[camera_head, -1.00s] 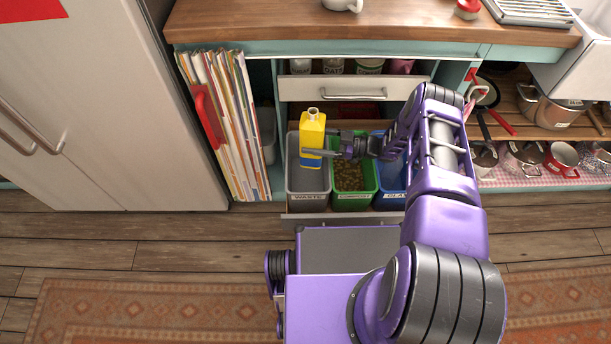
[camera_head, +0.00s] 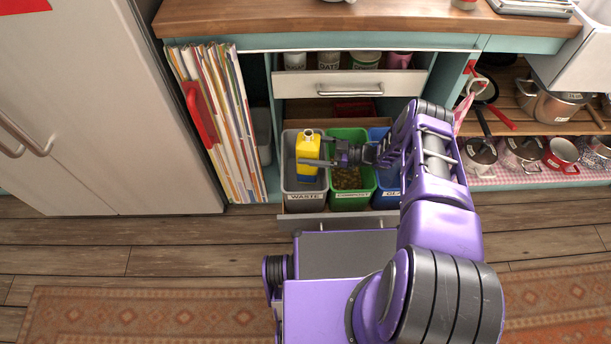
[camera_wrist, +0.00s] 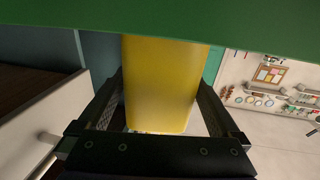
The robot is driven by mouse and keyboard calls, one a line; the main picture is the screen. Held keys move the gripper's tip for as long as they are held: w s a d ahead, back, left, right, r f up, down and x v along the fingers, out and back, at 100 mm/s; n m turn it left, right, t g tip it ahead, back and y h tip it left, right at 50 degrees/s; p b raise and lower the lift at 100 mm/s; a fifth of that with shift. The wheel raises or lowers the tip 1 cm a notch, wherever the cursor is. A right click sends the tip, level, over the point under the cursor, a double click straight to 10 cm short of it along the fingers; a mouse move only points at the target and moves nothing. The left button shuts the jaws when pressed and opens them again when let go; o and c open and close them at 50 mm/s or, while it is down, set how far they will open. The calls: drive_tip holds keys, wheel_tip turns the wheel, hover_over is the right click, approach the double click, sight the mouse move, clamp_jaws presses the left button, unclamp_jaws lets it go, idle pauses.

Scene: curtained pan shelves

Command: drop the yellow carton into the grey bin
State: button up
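The yellow carton (camera_head: 307,152), with a pale neck on top and a blue lower part, is upright within the outline of the grey bin's opening. My gripper (camera_head: 315,162) is shut on it from the right. In the wrist view, the yellow carton (camera_wrist: 162,80) fills the space between the two fingers of my gripper (camera_wrist: 160,110). The grey bin (camera_head: 302,196), labelled WASTE, stands leftmost in the pull-out drawer. I cannot tell how far the carton's base is below the rim.
The green bin (camera_head: 350,199) and the blue bin (camera_head: 386,196) stand right of the grey bin. A white drawer (camera_head: 350,83) is above them. Folders (camera_head: 212,120) fill a slot on the left. Pots (camera_head: 545,105) sit on shelves at the right.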

sight(309, 133)
drive_tip(key=shift+r, duration=0.1)
wheel_tip(309, 133, up, 10)
drive_tip(key=shift+f+p, duration=0.1)
drive_tip(key=shift+p, duration=1)
